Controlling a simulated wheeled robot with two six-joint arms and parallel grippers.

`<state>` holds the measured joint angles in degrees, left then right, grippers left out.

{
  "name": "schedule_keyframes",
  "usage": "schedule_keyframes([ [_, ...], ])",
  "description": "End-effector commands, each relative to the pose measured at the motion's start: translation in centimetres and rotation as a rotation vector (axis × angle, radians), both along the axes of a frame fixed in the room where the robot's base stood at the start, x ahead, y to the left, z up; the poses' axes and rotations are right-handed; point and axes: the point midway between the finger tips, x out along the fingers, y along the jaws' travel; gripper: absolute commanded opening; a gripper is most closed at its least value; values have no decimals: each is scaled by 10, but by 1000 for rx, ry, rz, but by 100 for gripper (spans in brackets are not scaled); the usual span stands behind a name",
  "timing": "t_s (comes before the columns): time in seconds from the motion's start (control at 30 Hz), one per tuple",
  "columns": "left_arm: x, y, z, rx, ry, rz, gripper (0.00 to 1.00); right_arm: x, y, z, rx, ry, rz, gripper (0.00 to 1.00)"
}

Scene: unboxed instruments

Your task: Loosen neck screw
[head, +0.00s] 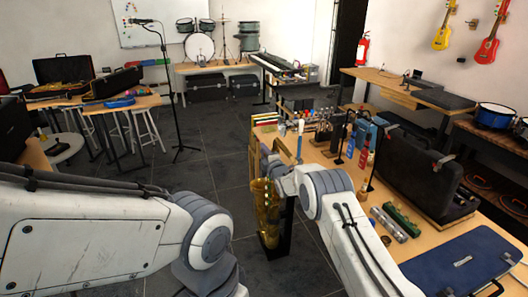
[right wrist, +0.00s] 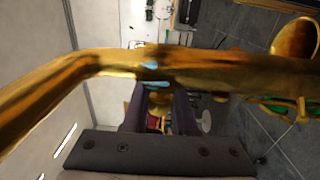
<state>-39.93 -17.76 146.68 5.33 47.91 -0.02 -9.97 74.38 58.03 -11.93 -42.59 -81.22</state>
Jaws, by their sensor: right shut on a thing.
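A gold saxophone (head: 266,222) stands upright on a dark stand (head: 283,235) at the left edge of the right-hand workbench. In the right wrist view the saxophone (right wrist: 235,72) crosses the frame sideways, with its curved neck (right wrist: 45,95) at left and its bell at right. My right gripper (right wrist: 158,108) has its dark fingers against the joint of neck and body. It is shut on the small gold neck screw (right wrist: 158,102), which is partly hidden between the fingers. In the head view this hand is largely hidden by its own arm. My left gripper is out of view.
The workbench (head: 438,238) holds an open black case (head: 408,165), a blue case (head: 455,268), small tubes and bottles. A microphone stand (head: 168,90) stands on the floor at left.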

Motion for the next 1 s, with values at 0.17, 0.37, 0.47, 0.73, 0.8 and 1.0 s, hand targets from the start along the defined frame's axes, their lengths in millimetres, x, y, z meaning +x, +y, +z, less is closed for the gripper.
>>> schedule_keyframes([
  [0.17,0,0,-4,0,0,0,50,0,0,-3,-26,80,1,0],
  [0.37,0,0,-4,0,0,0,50,-1,0,-4,-36,112,0,0],
  [0.47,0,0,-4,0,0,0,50,-1,0,-4,-36,112,0,0],
  [0.73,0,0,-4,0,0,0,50,0,0,-4,-36,111,0,56],
  [0.8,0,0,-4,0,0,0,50,0,0,-4,-36,111,0,56],
  [1.0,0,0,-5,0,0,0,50,-2,-1,-4,-36,111,0,56],
])
